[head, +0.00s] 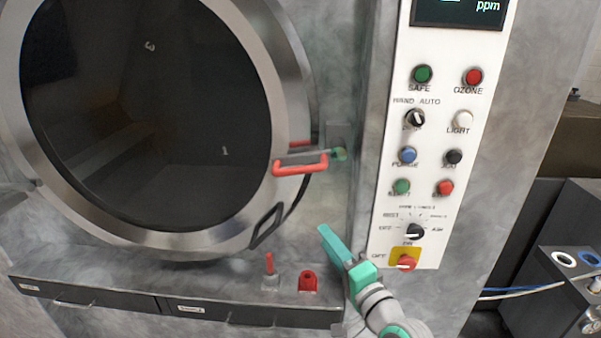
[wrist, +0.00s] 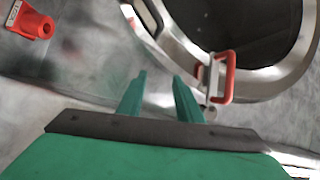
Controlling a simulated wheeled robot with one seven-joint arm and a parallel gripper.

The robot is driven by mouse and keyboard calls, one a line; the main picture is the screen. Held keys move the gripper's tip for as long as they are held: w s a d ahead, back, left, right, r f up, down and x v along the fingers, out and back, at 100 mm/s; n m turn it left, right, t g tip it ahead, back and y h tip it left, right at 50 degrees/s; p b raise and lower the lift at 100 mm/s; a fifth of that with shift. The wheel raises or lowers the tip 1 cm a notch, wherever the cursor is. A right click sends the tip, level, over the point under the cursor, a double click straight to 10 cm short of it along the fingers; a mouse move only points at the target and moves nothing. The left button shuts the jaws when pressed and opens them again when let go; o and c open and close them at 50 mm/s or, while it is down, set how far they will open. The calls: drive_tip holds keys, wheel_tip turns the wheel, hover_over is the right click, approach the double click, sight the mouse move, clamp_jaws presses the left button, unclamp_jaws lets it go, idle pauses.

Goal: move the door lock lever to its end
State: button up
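The door lock lever, with a red U-shaped grip (head: 300,164), sticks out at the right rim of the round door (head: 292,75). It also shows in the wrist view as a red loop (wrist: 229,78) on a metal arm, right of my fingers. My gripper (head: 326,232) is below and to the right of the lever in the head view, apart from it. In the wrist view my two green fingers (wrist: 159,77) stand apart with nothing between them. The lever's pivot is partly hidden behind its grip in the head view.
A black door handle (head: 266,226) is on the lower right rim. A small red-tipped lever (head: 269,265) and a red block (head: 307,281) stand on the ledge below. A white control panel (head: 437,140) with buttons and knobs is to the right.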

sight(304, 172)
wheel_tip(304, 172, up, 16)
drive_tip(key=s+n+g+y, duration=0.2)
drive_tip(key=n+g+y, duration=0.1)
drive_tip(key=y, duration=0.1)
drive_tip(key=x, duration=1)
drive_tip(key=shift+w+f, duration=0.25)
drive_tip(key=shift+f, duration=0.1)
drive_tip(key=shift+a, duration=0.15)
clamp_jaws()
